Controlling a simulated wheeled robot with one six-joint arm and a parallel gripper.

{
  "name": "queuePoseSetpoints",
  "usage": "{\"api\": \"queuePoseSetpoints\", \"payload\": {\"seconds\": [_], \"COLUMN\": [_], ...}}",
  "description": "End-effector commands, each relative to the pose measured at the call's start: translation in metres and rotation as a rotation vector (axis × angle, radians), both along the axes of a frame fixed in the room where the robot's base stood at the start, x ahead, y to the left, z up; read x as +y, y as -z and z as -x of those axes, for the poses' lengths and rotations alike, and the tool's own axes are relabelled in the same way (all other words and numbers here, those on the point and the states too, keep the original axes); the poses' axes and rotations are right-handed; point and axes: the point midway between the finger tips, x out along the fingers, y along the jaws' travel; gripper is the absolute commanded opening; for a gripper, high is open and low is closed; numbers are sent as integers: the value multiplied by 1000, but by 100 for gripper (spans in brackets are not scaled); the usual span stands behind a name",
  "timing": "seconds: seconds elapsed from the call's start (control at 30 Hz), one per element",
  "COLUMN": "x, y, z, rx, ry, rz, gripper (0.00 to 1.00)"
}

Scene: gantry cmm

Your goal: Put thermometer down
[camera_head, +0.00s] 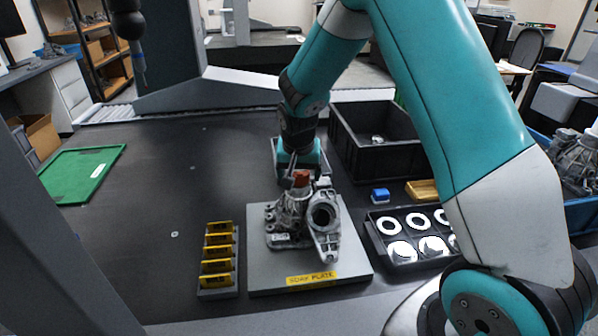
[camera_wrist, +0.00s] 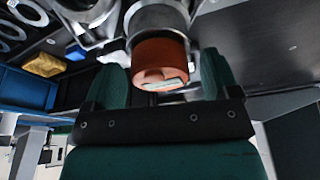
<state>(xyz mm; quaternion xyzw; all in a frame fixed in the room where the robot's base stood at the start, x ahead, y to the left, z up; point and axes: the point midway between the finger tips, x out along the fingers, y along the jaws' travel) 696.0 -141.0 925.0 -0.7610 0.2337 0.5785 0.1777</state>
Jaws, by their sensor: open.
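A short orange-red cylinder with a small pale window on its end, which looks like the thermometer (camera_wrist: 160,62), sits against a round grey metal neck. In the head view the thermometer (camera_head: 301,177) is at the top of a grey metal casting (camera_head: 290,215). The casting stands on the grey soak plate (camera_head: 345,268). My gripper (camera_wrist: 163,68) is open, with one green finger on each side of the thermometer and a gap showing on both sides. In the head view my gripper (camera_head: 298,170) is just behind the casting, its fingertips partly hidden.
A rack with yellow labels (camera_head: 218,292) stands left of the plate. A black ring tray (camera_head: 375,222), a small blue box (camera_head: 379,195) and a yellow block (camera_head: 422,190) are at right. A black bin (camera_head: 352,157) stands behind. The table's left middle is clear.

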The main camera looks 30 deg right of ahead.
Motion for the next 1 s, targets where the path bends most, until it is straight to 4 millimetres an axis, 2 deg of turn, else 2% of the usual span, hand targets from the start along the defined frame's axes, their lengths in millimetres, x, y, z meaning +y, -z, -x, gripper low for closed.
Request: {"api": "queuePoseSetpoints", "payload": {"seconds": [0.17, 0.5, 0.63, 0.77, 0.87, 0.97, 1.0], "x": [2, 13, 16, 19, 37, 78, 97], "y": [-14, -84, -104, -115, -126, -141, -146], "z": [2, 18, 22, 26, 43, 85, 109], "rx": [-4, -5, -5, -1, 8, 31, 41], "ry": [-1, -1, -1, -7, -95, -320, -436], "rz": [0, 0, 0, -2, -27, -88, -118], "gripper": [82, 82, 82, 82, 82, 82, 82]}}
